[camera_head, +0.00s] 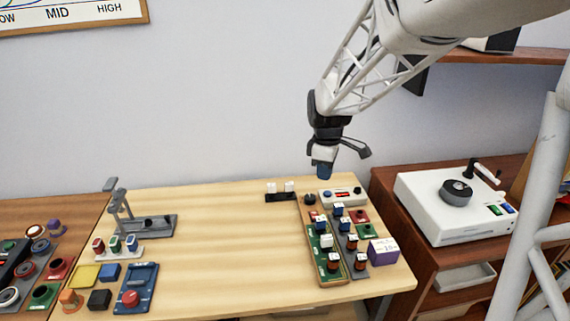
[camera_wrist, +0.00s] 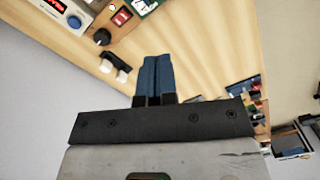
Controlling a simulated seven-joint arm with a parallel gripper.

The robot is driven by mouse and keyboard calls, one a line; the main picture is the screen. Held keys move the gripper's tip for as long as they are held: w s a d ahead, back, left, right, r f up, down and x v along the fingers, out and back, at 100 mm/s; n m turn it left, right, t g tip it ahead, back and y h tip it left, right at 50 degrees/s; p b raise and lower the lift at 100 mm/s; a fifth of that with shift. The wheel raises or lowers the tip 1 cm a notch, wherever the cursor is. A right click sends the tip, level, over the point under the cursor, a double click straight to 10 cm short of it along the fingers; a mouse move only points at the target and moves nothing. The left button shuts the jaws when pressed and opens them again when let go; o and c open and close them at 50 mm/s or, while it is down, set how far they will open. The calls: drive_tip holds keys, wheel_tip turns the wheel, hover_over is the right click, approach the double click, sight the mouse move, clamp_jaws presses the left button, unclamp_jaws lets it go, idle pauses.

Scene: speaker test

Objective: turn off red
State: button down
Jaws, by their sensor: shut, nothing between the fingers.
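My gripper (camera_head: 322,171) is shut and empty, in the air above the back of the light wood table, apart from everything. In the wrist view its blue fingers (camera_wrist: 157,75) lie side by side. Several red things show. A red button (camera_head: 130,298) sits on a blue box at the front left of the table. A white device (camera_head: 338,198) with a red display and a blue button stands at the back right. It also shows in the wrist view (camera_wrist: 72,10). I cannot tell which red is lit.
A black strip with two white switches (camera_head: 280,192) lies behind the boards, left of the white device; a black knob (camera_head: 310,199) is close by. A grey lever stand (camera_head: 150,225) is at left. A white turntable-like box (camera_head: 455,207) stands right. The table's middle is clear.

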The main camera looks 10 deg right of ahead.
sight(314, 214)
drive_tip(key=w+d+f+n+g, duration=0.1)
drive_tip(key=w+f+n, duration=0.4)
drive_tip(key=w+f, duration=0.4)
drive_tip(key=w, duration=0.3)
drive_tip(key=shift+d+f, duration=0.2)
drive_tip(key=shift+f, duration=0.2)
drive_tip(key=shift+s+f, duration=0.1)
drive_tip(key=shift+f, duration=0.05)
drive_tip(key=f, duration=0.4)
drive_tip(key=s+f, duration=0.1)
drive_tip(key=f, duration=0.4)
drive_tip(key=s+f, duration=0.1)
drive_tip(key=f, duration=0.3)
drive_tip(key=shift+f, duration=0.3)
drive_tip(key=shift+f, duration=0.2)
drive_tip(key=shift+w, duration=0.1)
drive_tip(key=shift+w+r, duration=0.25)
drive_tip(key=shift+w, duration=0.4)
drive_tip(key=shift+r, duration=0.1)
idle(0.4)
wheel_tip(314, 214, up, 14)
drive_tip(key=w, duration=0.2)
idle(0.6)
